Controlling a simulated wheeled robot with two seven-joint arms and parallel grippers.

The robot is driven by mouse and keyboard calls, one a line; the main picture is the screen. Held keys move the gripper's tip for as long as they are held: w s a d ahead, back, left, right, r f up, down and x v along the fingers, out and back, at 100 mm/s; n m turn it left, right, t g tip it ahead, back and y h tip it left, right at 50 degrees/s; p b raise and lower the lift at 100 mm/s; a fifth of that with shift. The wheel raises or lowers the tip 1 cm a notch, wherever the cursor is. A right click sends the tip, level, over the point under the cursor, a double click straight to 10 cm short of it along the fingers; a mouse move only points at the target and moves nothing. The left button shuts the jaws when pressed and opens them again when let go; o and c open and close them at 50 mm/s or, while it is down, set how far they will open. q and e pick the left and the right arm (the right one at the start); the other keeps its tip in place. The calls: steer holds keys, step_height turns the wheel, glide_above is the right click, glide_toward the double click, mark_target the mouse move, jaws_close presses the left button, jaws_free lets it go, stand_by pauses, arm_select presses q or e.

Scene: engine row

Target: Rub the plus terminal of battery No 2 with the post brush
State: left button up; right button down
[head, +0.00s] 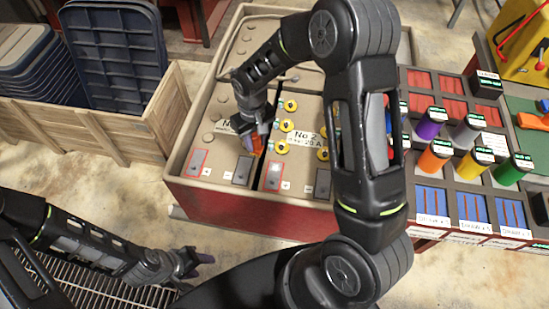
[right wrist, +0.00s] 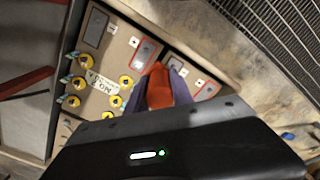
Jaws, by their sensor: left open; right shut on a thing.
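Battery No 2 (head: 312,154) stands in the tray with its label facing up. Its plus terminal (head: 273,175) is a red-framed grey pad at the near left corner; it shows in the right wrist view (right wrist: 142,57) too. My right gripper (head: 256,137) is shut on the post brush, an orange-red block (right wrist: 158,84), and holds it near the seam between the two batteries, close to the plus terminal. I cannot tell whether the brush touches anything; its underside is hidden. My left gripper (head: 191,263) is open and empty, low at the left, away from the batteries.
A neighbouring battery (head: 212,140) stands left of No 2 with its own red-framed pad (head: 198,162) and dark pad (head: 242,170). Yellow caps (head: 287,125) stand on No 2. A wooden crate (head: 95,128) is left. Coloured canisters (head: 435,155) stand right, partly behind my right arm.

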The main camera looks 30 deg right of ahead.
steer(key=w+d+f+n+b, duration=0.1)
steer(key=d+f+n+b, duration=0.2)
steer(key=f+b, duration=0.5)
steer(key=w+d+f+n+b, duration=0.1)
steer(key=d+f+n+b, duration=0.3)
steer(key=b, duration=0.7)
step_height(320, 180, down, 5)
steer(key=n, duration=0.2)
steer(key=shift+w+d+r+n, duration=0.15)
steer(key=shift+w+r+n, duration=0.05)
steer(key=shift+w+n, duration=0.15)
steer(key=shift+f, duration=0.1)
